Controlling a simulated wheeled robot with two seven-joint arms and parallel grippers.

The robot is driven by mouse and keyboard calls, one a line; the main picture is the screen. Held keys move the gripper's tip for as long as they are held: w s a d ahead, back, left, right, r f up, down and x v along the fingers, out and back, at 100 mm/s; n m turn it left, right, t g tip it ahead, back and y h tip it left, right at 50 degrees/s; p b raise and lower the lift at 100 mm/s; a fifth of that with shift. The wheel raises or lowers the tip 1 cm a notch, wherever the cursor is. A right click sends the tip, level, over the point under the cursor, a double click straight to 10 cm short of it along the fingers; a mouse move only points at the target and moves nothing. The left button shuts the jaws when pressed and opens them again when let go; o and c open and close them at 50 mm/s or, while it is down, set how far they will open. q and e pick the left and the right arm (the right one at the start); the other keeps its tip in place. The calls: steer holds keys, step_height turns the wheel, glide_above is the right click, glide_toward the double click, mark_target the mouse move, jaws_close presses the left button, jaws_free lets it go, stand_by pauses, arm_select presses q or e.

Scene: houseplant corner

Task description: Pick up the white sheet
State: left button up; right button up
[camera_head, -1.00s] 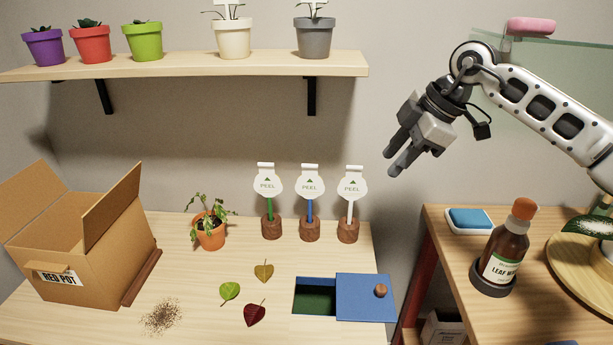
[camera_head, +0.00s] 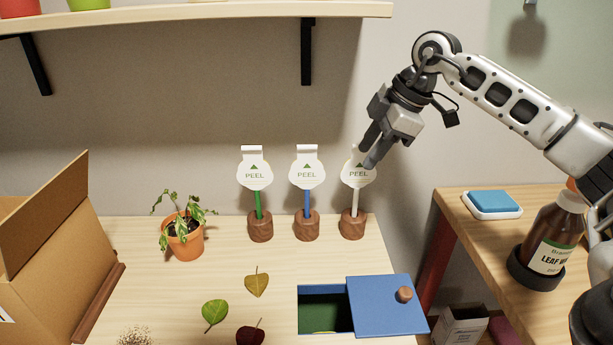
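Three white tags marked PEEL stand on sticks in round wooden bases on the light wood table. The tag on the white stick (camera_head: 356,177) is the rightmost, upright. The tag on the blue stick (camera_head: 307,172) is in the middle, and the tag on the green stick (camera_head: 255,174) is at the left. My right gripper (camera_head: 368,150) is open, with its fingers apart and pointing down-left. Its fingertips overlap the upper right of the rightmost tag in the picture and partly hide its top. I cannot tell whether they touch it. My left gripper is not in view.
A potted plant (camera_head: 185,239) and a cardboard box (camera_head: 50,255) stand at the left. Loose leaves (camera_head: 256,282) lie mid-table. A blue lid (camera_head: 387,305) half covers a recess. A brown bottle (camera_head: 554,240) and blue sponge (camera_head: 492,201) are on the right table. A shelf (camera_head: 200,18) hangs above.

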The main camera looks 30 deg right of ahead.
mark_target(306, 147)
steer(key=w+a+p, duration=0.1)
steer(key=w+a, duration=0.1)
steer(key=w, duration=0.1)
steer(key=w+a+p, duration=0.1)
steer(key=w+a, duration=0.1)
steer(key=w, duration=0.1)
steer(key=w+a+p, duration=0.1)
steer(key=w+a, duration=0.1)
steer(key=w, duration=0.2)
steer(key=shift+a+p, duration=0.35)
steer(key=shift+p, duration=0.05)
steer(key=shift+x, duration=1.45)
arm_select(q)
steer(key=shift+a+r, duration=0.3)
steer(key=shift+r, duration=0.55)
arm_select(e)
steer(key=shift+s+d, duration=0.1)
steer(key=shift+d, duration=0.05)
jaws_close()
